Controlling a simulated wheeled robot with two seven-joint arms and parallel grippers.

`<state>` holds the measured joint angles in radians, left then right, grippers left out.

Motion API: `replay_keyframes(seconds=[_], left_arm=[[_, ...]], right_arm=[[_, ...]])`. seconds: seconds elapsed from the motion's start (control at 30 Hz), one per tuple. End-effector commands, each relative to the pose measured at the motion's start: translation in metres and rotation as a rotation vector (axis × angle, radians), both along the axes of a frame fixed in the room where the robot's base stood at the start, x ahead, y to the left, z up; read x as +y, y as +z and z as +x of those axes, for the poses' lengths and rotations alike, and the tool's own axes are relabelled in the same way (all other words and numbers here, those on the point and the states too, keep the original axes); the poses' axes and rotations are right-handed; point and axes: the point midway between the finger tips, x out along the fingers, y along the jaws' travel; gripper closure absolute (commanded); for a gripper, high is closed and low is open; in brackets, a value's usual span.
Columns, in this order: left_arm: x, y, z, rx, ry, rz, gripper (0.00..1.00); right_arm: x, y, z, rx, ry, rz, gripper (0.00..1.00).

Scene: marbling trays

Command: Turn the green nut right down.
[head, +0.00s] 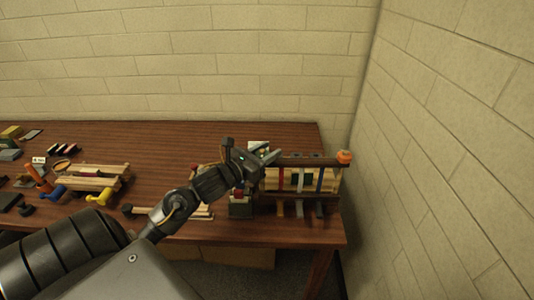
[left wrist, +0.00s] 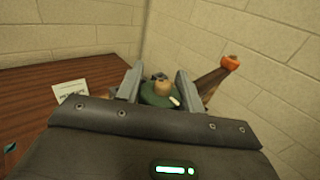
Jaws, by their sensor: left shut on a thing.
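The green nut (left wrist: 152,98) shows in the left wrist view as a round green piece with a white mark on its right side. A tan, knob-like post end (left wrist: 162,86) stands up at its middle. My left gripper (left wrist: 158,84) has one finger on each side of the nut and is shut on it. In the head view my left gripper (head: 268,155) is at the left end of the wooden rack, and the nut is mostly hidden there by the gripper. How far down the nut sits cannot be told. My right gripper is not in view.
A dark bar with an orange end cap (head: 344,156) runs along the top of a rack (head: 330,182) with coloured strips. A white card (left wrist: 72,94) stands left of the gripper. Wooden frames and tools (head: 95,180) lie at left. Block walls stand behind and right.

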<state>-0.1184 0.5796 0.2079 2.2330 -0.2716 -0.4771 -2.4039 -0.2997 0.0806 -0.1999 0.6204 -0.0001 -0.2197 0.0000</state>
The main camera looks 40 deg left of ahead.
Motion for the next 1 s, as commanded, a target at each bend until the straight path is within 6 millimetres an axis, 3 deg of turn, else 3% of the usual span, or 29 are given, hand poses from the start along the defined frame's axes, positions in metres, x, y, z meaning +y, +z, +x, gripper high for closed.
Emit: replay_keyframes(seconds=[0.03, 0.07, 0.23, 0.57, 1.0], left_arm=[[0.001, 0.000, 0.000, 0.000, 0.002, 0.000, 0.85], [0.001, 0.000, 0.000, 0.000, 0.002, 0.000, 0.61], [0.001, 0.000, 0.000, 0.000, 0.001, 0.000, 0.41], [0.001, -0.002, -0.004, 0.002, 0.001, 0.001, 0.41], [0.010, -0.004, -0.080, 0.003, -0.001, 0.002, 0.41]], right_arm=[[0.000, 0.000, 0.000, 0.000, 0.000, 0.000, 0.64], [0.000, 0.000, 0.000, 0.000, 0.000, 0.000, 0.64], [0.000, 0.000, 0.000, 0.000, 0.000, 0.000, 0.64], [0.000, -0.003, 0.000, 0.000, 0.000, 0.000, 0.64], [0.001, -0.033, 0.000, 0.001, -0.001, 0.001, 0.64]])
